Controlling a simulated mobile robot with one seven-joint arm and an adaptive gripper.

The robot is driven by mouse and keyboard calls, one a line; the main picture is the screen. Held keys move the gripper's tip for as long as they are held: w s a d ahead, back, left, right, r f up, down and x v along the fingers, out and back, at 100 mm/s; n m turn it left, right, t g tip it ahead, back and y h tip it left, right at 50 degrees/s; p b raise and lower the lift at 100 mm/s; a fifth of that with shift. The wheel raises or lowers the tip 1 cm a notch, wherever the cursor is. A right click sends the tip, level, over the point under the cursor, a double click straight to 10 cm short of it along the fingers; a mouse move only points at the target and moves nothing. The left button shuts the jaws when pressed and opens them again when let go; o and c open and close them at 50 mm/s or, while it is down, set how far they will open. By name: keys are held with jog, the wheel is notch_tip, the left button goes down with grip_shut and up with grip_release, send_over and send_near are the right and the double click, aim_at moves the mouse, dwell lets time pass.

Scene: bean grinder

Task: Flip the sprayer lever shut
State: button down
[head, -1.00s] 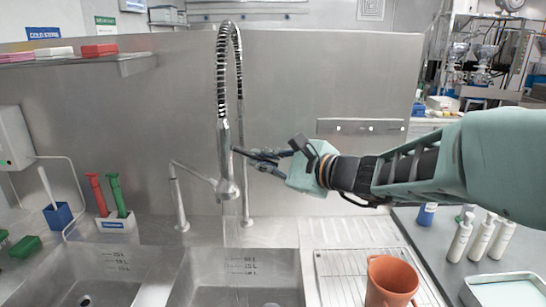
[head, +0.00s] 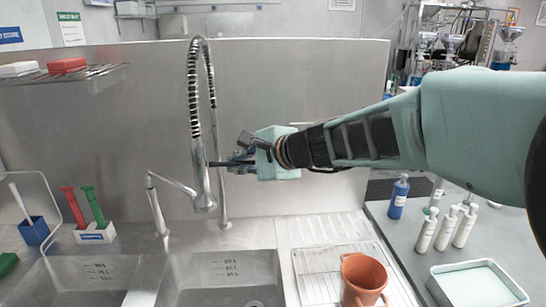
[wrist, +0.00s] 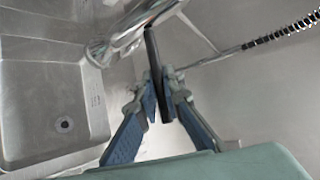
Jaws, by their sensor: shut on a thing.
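The sprayer (head: 203,185) hangs nozzle down from its coiled spring hose over the sink area. Its dark lever (head: 217,164) sticks out to the right toward my gripper (head: 236,163). In the wrist view the chrome sprayer head (wrist: 125,30) is at the top, and the long black lever (wrist: 152,52) runs from it down between the blue-padded fingers. My gripper (wrist: 158,95) is shut on the lever there. The exact lever joint is hard to make out. No water stream shows under the nozzle now.
Sink basins (head: 225,280) lie below, with a chrome faucet (head: 155,205) to the left. A terracotta pot (head: 363,278) stands on the drainboard (head: 320,268). Several bottles (head: 445,230) and a tray (head: 478,285) are at the right. The steel wall (head: 300,90) is close behind.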

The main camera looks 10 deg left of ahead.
jog(key=c, duration=2)
grip_release()
